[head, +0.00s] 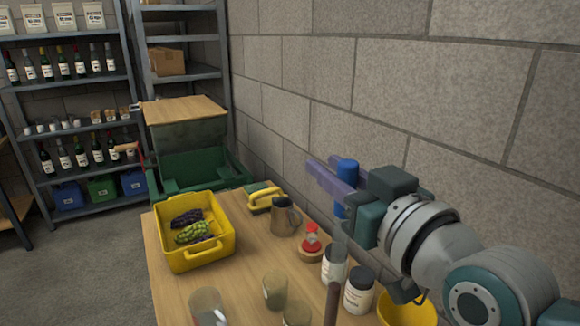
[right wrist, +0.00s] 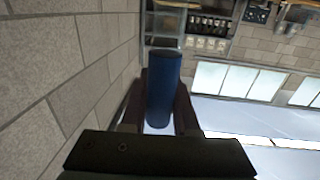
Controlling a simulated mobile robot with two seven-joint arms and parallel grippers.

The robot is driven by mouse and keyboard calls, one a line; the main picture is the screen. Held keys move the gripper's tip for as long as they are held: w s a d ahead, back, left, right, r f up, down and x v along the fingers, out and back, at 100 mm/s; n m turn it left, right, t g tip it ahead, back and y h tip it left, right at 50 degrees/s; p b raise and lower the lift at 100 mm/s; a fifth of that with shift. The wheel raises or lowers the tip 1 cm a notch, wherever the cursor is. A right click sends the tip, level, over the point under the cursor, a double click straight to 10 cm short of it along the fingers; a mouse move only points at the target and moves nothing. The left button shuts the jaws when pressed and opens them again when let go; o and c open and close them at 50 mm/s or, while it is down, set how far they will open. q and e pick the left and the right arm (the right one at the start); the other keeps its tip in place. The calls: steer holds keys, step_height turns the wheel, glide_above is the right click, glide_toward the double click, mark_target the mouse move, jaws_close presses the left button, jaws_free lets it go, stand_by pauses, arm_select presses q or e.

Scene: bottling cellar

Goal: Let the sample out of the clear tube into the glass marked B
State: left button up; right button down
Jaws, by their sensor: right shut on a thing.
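My right gripper (head: 330,172) is held above the right side of the table, near the wall. It is shut on an upright blue cylinder (head: 347,170), which also shows between the fingers in the right wrist view (right wrist: 163,85). The cylinder shows above and below the fingers. A faint greyish part seems to continue below it, but I cannot clearly make out a clear tube or any sample. Three glasses stand at the table's front: one at left (head: 207,306), one in the middle (head: 275,290) and one at right (head: 296,315). I cannot read a B on any. My left gripper is out of view.
A yellow crate (head: 222,247) with grapes stands at the left of the table (head: 240,265). A brown jug (head: 285,217), a yellow-handled brush (head: 265,198), a red-topped object (head: 311,242), two labelled jars (head: 334,265) (head: 358,292) and a yellow bowl (head: 408,312) crowd the wall side.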

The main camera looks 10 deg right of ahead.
step_height(320, 180, down, 5)
steer(key=b, duration=0.4)
stand_by(0.8)
steer(key=shift+f+b, duration=0.1)
steer(key=shift+b, duration=0.2)
step_height(320, 180, down, 3)
steer(key=b, duration=0.2)
steer(key=shift+f+b, duration=0.1)
steer(key=shift+b, duration=0.2)
stand_by(0.5)
